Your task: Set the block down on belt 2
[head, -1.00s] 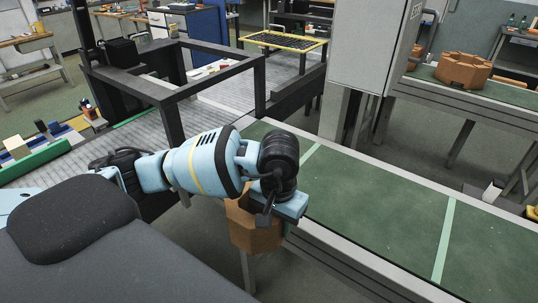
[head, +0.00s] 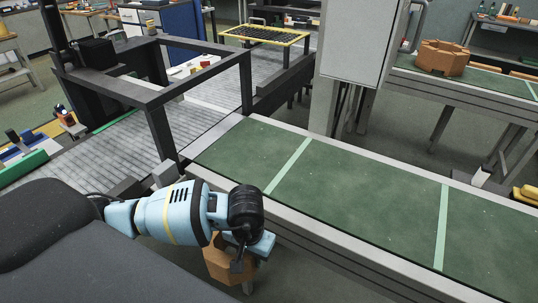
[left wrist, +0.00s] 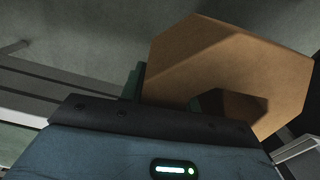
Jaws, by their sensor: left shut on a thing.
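My left gripper (head: 246,262) is shut on an orange-brown block (head: 222,264), which hangs in front of the near edge of a green belt. The block also fills the upper right of the left wrist view (left wrist: 210,68), where it shows angled faces and a dark recess. The green belt (head: 350,192) with pale cross stripes runs from the middle to the right; no label on it can be read. The block is off the belt, beside its grey side rail. The fingertips are mostly hidden. My right gripper is not in view.
A grey roller conveyor (head: 140,140) with a black frame (head: 200,85) stands at the left. A grey cabinet (head: 360,50) stands behind the green belt. A similar orange-brown block (head: 442,57) lies on another green belt at the back right. The near belt's surface is clear.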

